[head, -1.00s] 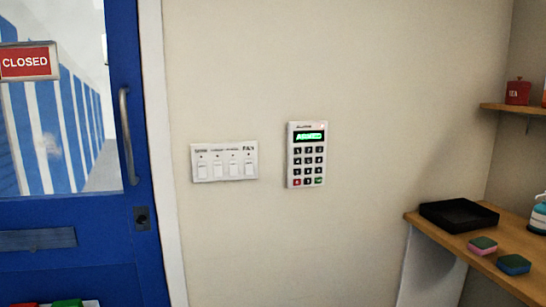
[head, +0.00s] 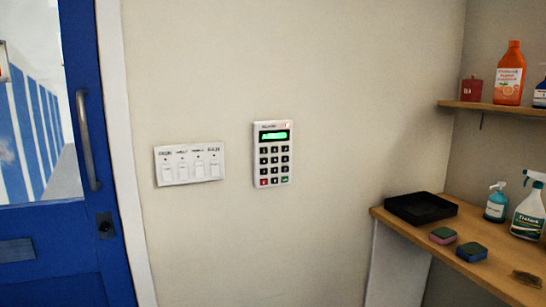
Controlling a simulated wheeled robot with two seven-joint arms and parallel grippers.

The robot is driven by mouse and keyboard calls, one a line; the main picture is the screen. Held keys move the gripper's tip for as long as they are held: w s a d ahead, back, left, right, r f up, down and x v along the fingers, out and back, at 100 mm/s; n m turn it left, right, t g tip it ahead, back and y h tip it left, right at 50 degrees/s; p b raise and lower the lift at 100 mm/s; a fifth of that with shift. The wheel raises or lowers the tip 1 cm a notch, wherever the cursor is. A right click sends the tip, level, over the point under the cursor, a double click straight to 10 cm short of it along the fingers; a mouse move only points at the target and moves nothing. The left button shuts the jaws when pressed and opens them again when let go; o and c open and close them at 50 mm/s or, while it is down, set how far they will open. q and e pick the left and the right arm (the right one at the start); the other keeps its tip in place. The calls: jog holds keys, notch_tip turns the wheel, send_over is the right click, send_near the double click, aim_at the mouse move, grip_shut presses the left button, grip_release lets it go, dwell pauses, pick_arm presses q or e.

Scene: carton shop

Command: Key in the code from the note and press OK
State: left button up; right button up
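A white alarm keypad (head: 273,154) is mounted on the beige wall in the middle of the head view. It has a lit green display (head: 275,135) at the top, whose text is too small to read. Below are rows of dark keys, with a red key (head: 264,182) at bottom left and a green key (head: 285,180) at bottom right. No note with a code can be made out. Neither of my grippers is in view.
A white switch panel (head: 189,164) is left of the keypad. A blue door (head: 85,245) with a metal handle (head: 87,140) stands at the left. At the right, a wooden counter (head: 425,254) holds a black tray (head: 421,208), sponges and bottles, below a shelf (head: 500,108).

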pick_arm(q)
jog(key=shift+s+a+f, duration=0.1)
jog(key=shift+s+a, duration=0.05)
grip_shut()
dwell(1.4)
